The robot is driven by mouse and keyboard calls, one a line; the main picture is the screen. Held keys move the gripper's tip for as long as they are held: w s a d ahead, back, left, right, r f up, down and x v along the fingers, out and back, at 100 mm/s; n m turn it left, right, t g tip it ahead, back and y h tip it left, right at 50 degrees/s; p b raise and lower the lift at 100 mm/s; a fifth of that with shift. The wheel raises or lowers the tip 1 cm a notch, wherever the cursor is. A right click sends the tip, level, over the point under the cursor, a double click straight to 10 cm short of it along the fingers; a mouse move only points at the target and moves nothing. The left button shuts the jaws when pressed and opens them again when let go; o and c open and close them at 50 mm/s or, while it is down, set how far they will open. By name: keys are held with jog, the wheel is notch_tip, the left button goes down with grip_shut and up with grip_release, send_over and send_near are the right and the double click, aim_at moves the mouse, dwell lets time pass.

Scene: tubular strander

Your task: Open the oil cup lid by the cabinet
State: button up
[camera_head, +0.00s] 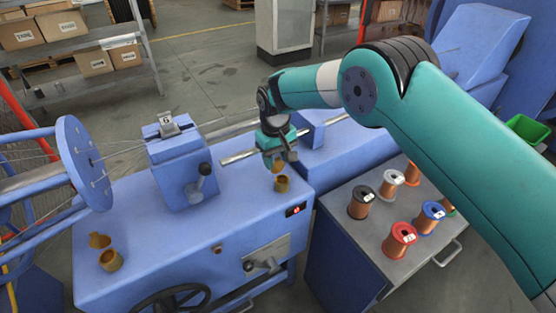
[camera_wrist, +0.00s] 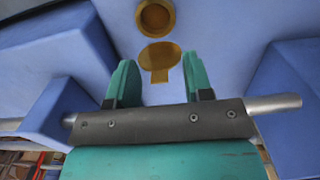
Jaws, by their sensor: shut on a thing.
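The oil cup (camera_head: 282,184) by the cabinet is a small brass cup on the blue machine top. Its round mouth shows uncovered in the wrist view (camera_wrist: 156,17). Its brass lid (camera_wrist: 160,55), a disc with a tab, stands swung away from the mouth, on the side towards my gripper. My gripper (camera_wrist: 160,78) has one green finger on each side of the lid and is shut on it. In the head view my gripper (camera_head: 277,160) is just above and behind the cup and hides part of the lid.
A second brass oil cup (camera_head: 110,260) with its lid raised (camera_head: 99,240) stands at the machine's left end. A steel rod (camera_head: 240,156) runs close beside my gripper. The grey-topped cabinet (camera_head: 372,242) with several wire spools is at the right.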

jog(key=shift+w, duration=0.1)
jog(key=o, duration=0.9)
jog(key=shift+w+a+r+b, duration=0.1)
jog(key=shift+r+b, duration=0.35)
jog(key=shift+r, duration=2.45)
jog(key=shift+w+a+r+b, duration=0.15)
jog(key=shift+r+b, duration=0.25)
jog(key=shift+r, duration=2.5)
jog(key=shift+w+d+r+b, duration=0.1)
jog(key=shift+r+b, duration=0.35)
jog(key=shift+r, duration=2.45)
